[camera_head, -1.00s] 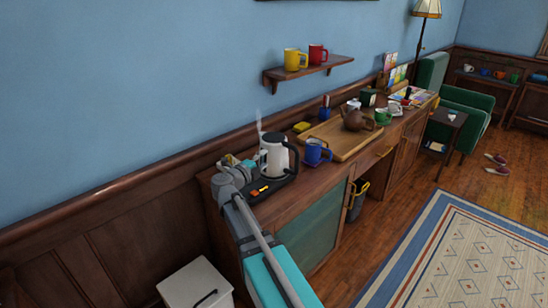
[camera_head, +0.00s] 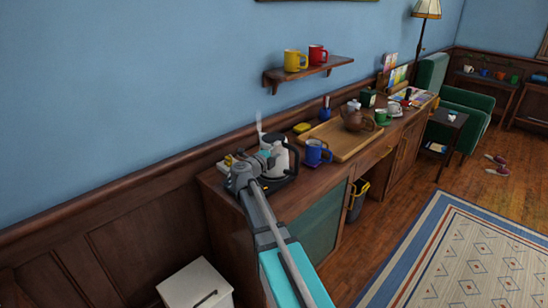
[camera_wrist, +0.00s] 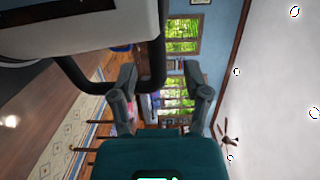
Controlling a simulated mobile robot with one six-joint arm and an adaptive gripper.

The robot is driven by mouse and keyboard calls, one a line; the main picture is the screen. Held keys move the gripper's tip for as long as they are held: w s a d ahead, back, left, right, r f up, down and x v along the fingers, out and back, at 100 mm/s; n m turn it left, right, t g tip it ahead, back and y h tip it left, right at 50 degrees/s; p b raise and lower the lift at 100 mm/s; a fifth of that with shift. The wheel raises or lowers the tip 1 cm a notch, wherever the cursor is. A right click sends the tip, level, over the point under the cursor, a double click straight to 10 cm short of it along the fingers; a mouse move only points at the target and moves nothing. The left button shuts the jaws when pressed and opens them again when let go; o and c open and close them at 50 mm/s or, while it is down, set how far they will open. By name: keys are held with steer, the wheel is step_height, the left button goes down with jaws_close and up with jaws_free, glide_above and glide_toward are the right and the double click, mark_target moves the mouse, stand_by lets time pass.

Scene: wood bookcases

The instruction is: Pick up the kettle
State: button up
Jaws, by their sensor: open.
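The white kettle (camera_head: 280,154) with a black handle stands on its dark base at the near end of the wooden desk, partly covered by my arm. My gripper (camera_head: 267,161) is right beside the kettle, and its fingers are hard to make out there. In the wrist view my gripper (camera_wrist: 160,72) is open, one finger on each side. The kettle (camera_wrist: 85,38) fills the upper left of that view. Its black handle reaches down between the two fingers. I cannot tell whether a finger touches it.
A blue mug (camera_head: 314,152) stands close to the kettle's right. Behind it a wooden tray (camera_head: 340,150) holds a brown teapot (camera_head: 356,117). A wall shelf (camera_head: 308,73) with yellow and red mugs hangs above. A white box (camera_head: 195,284) stands on the floor by the desk.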

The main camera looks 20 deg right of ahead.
mark_target(285, 147)
steer(key=shift+w+d, duration=0.15)
steer(key=shift+d, duration=0.1)
steer(key=shift+x, duration=2.6)
steer(key=shift+f, duration=0.2)
jaws_close()
